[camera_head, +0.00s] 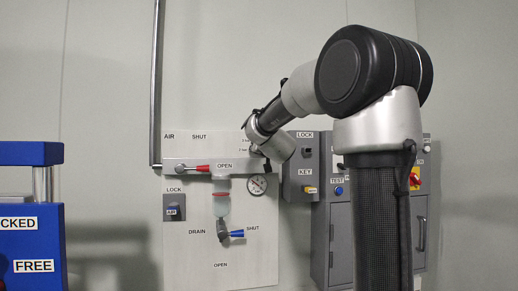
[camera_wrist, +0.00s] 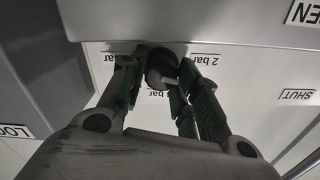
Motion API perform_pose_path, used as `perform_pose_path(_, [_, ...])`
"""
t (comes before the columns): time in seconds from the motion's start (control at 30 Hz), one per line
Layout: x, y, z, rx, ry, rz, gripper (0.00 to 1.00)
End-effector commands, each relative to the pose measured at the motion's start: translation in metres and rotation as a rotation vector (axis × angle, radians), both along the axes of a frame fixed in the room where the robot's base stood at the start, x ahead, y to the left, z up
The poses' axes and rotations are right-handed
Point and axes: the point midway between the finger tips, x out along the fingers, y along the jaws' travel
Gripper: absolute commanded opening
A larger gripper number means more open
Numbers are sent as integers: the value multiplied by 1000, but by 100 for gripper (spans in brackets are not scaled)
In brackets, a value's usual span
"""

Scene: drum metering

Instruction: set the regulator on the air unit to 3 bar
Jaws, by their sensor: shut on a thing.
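The air unit (camera_head: 182,262) is a pale panel on the wall in the head view. My gripper (camera_wrist: 157,76) is shut on a dark round regulator knob (camera_wrist: 163,62) in the wrist view, one finger on each side. A light mark shows on the knob, but its exact setting is unclear. A "2 bar" label (camera_wrist: 204,59) is beside the knob; other bar labels are partly covered by the fingers. The round gauge (camera_head: 257,184) is on the panel in the head view, its reading too small to tell. My arm hides the knob there.
A red-handled valve (camera_head: 196,168) sits on the grey pipe left of my wrist. A blue-handled drain valve (camera_head: 230,234) is below. A grey box with a key switch (camera_head: 309,189) stands close right of the panel. A blue unit (camera_head: 30,240) is at far left.

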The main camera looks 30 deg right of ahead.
Motion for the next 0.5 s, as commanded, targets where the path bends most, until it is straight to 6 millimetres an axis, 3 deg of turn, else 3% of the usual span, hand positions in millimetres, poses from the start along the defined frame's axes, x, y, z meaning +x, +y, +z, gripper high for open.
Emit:
perform_pose_path(0.13, [0, 0, 0, 91, -26, 0, 8])
perform_pose_path(0.43, [0, 0, 0, 102, -29, 0, 8])
perform_pose_path(0.47, [0, 0, 0, 102, -29, 0, 37])
perform_pose_path(0.5, [0, 0, 0, 102, -29, 0, 44])
